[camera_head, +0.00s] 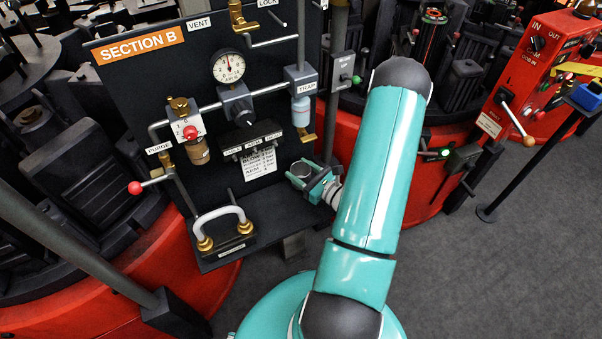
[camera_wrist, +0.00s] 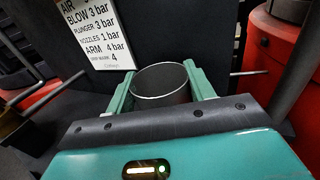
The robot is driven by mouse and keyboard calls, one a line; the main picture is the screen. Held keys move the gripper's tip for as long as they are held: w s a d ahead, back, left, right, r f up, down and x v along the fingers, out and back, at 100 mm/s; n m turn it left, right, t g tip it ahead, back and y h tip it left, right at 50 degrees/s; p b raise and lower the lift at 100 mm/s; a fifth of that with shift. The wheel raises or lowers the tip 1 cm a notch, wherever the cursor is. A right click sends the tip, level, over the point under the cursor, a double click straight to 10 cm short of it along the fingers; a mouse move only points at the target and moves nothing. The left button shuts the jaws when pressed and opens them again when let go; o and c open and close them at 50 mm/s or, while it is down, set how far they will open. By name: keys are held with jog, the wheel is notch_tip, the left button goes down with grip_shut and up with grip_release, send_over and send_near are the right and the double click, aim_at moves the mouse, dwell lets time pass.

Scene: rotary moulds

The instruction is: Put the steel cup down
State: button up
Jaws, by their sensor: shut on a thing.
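The steel cup (camera_wrist: 162,84) is a grey open-topped cylinder between the two jaws of my gripper (camera_wrist: 160,88) in the wrist view. The jaws press on its left and right sides, and the cup looks upright and empty. In the head view my gripper (camera_head: 314,181) is at the right end of the panel's black shelf (camera_head: 265,215), with the cup (camera_head: 300,170) showing as a small grey ring. I cannot tell whether the cup's base touches the shelf; its lower part is hidden.
A white hose on brass fittings (camera_head: 220,218) stands at the shelf's left end. The shelf's middle is bare. Behind it stands the Section B panel (camera_head: 140,75) with a gauge (camera_head: 228,67), pipes and a trap bowl (camera_head: 300,112). A red-knobbed lever (camera_head: 136,187) sticks out left.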

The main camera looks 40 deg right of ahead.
jog(key=shift+f, duration=0.6)
jog(key=o, duration=0.8)
jog(key=shift+f, duration=0.15)
